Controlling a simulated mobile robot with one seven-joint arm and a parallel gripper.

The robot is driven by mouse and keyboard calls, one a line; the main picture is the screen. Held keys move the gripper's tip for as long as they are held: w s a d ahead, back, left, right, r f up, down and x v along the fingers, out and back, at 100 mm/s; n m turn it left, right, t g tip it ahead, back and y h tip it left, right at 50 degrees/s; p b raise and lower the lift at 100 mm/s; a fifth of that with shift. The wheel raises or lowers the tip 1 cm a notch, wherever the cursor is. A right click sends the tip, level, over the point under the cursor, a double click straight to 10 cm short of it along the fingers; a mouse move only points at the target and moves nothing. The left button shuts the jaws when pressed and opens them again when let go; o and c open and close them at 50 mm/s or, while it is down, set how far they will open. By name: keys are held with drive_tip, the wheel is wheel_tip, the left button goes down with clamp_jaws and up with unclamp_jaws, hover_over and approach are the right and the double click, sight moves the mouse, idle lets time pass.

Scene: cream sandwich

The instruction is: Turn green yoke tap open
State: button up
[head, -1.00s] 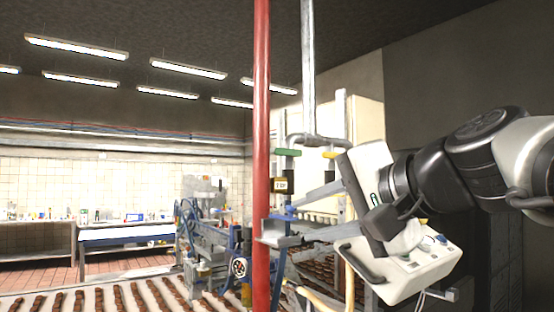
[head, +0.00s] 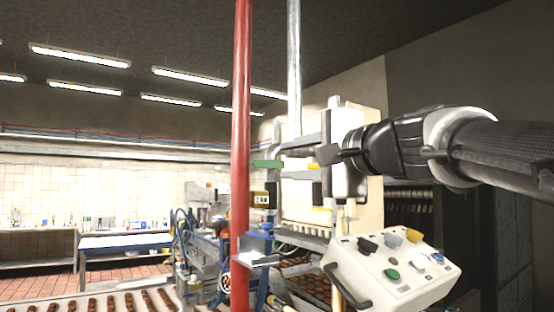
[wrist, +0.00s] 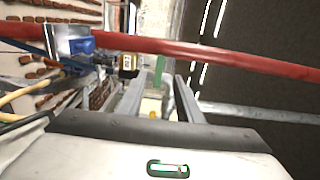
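The green yoke tap handle (head: 267,163) is a short flat bar just right of the red pipe in the head view. In the wrist view the green handle (wrist: 160,64) lies ahead, in line with the gap between my fingertips. My gripper (head: 283,164) is open and points left at the handle, one finger above the other in the head view. In the wrist view my gripper (wrist: 160,79) has its two fingers apart, with nothing clamped. I cannot tell whether the fingertips touch the handle. The tap body is partly hidden.
A yellow handle (head: 314,166) sits close by, between my fingers as seen. The red pipe (head: 241,130) stands just left of the green handle. A grey pipe (head: 294,70) rises behind. A white control box (head: 385,280) with knobs is below my arm. Chocolate trays lie lower left.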

sight(262, 164)
drive_tip(key=p+x, duration=0.1)
drive_tip(key=x, duration=0.8)
drive_tip(key=shift+p, duration=0.4)
clamp_jaws()
